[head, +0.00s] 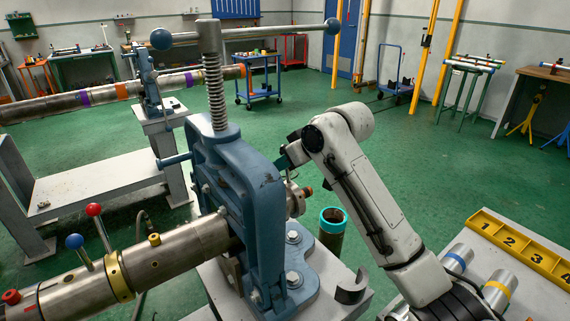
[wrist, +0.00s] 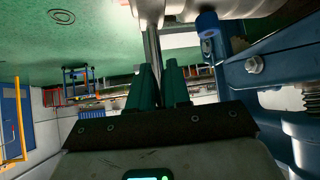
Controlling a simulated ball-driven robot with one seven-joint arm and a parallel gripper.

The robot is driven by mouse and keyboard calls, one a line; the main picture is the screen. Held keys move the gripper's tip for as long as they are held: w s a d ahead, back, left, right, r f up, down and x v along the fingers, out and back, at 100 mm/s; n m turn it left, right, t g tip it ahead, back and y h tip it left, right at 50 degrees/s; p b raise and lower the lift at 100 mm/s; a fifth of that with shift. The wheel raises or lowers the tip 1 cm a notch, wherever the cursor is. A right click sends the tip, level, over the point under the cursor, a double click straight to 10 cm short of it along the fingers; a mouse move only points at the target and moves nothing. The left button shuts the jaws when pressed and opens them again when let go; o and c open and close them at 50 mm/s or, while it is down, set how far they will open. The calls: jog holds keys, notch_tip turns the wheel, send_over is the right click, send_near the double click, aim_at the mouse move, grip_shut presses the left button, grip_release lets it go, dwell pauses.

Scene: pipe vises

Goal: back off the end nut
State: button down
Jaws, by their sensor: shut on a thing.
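The blue vise (head: 236,175) clamps a steel pipe assembly (head: 180,252) running from the lower left. The silvery end nut (head: 297,200) shows on the vise's right side, partly hidden by the vise. In the wrist view a rounded metal body (wrist: 215,8), likely the nut or pipe end, fills the top edge. A thin metal bar (wrist: 152,48) runs from it down between my teal fingers. My gripper (wrist: 160,82) is shut on this bar. In the head view my gripper (head: 288,158) is beside the vise, its fingertips mostly hidden behind it.
A pipe with a cyan rim (head: 333,216) stands close to my forearm. A numbered yellow rack (head: 520,248) and banded cylinders (head: 458,258) lie on the bench at right. The vise's long top handle (head: 250,34) spans above. Open green floor lies behind.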

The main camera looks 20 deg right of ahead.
aim_at(295, 191)
jog(key=shift+s+a+r+t+y+b, duration=0.1)
jog(key=shift+s+r+t+y+b, duration=0.2)
jog(key=shift+s+t, duration=0.25)
jog(key=shift+s+t+y+b, duration=0.5)
jog(key=shift+s+t+b, duration=0.4)
jog(key=shift+t, duration=0.15)
jog(key=shift+s+d+f+n+t+y+b, duration=0.15)
jog(key=shift+s+t+b, duration=0.2)
jog(key=shift+b, duration=0.1)
jog(key=shift+s+d+f+n+t+y+b, duration=0.1)
jog(key=shift+s+f+n+t+y+b, duration=0.05)
jog(key=shift+s+t+b, duration=0.2)
dwell(2.0)
jog(key=c, duration=1.2)
grip_release()
jog(key=shift+a, duration=0.1)
jog(key=shift+o, duration=0.2)
jog(key=shift+d, duration=0.35)
jog(key=shift+s+d, duration=0.1)
jog(key=v, duration=1)
jog(key=shift+s, duration=0.2)
jog(key=shift+r, duration=0.15)
